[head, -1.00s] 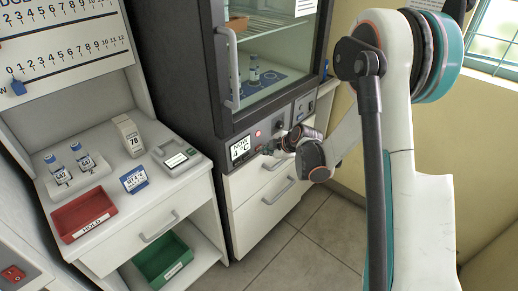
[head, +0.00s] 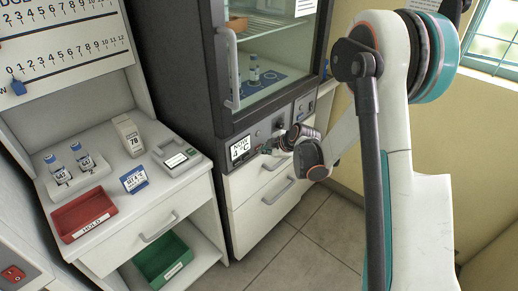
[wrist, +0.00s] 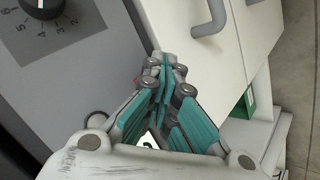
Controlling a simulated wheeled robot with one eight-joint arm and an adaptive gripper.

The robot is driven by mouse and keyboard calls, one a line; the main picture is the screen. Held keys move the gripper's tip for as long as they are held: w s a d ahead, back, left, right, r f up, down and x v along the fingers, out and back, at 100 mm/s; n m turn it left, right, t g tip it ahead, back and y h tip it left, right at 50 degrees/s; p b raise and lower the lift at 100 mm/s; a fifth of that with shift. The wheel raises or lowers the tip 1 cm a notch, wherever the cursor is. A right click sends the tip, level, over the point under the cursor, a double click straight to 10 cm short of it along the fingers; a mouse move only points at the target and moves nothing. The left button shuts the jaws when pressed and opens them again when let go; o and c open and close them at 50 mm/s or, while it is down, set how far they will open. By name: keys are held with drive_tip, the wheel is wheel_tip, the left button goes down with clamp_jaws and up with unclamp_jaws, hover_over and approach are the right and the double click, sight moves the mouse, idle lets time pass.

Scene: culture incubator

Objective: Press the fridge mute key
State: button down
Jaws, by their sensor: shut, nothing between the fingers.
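The fridge (head: 180,90) is a dark cabinet with a glass door and a control panel (head: 296,113) below it. The panel carries a display (head: 240,149) reading "NOW 4 °C", a small unlit lamp (head: 258,133) and a dark knob (head: 278,124). My gripper (head: 268,149) is shut and empty at the panel's lower part, just right of the display. In the wrist view its closed teal fingers (wrist: 165,67) overlap the panel's lower edge, and the numbered knob (wrist: 42,6) shows at upper left. I cannot make out the mute key; my fingers may cover it. Contact is unclear.
White drawers (head: 262,190) with bar handles are under the panel. A white bench to the left bears a red tray (head: 84,214), vials and small devices. A green bin (head: 163,258) sits below it. The tiled floor in front is clear.

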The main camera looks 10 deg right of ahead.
drive_tip(key=shift+s+d, duration=0.4)
drive_tip(key=shift+s, duration=0.25)
drive_tip(key=s+d, duration=0.1)
drive_tip(key=s, duration=0.1)
drive_tip(key=s+d, duration=0.2)
idle(0.7)
idle(0.6)
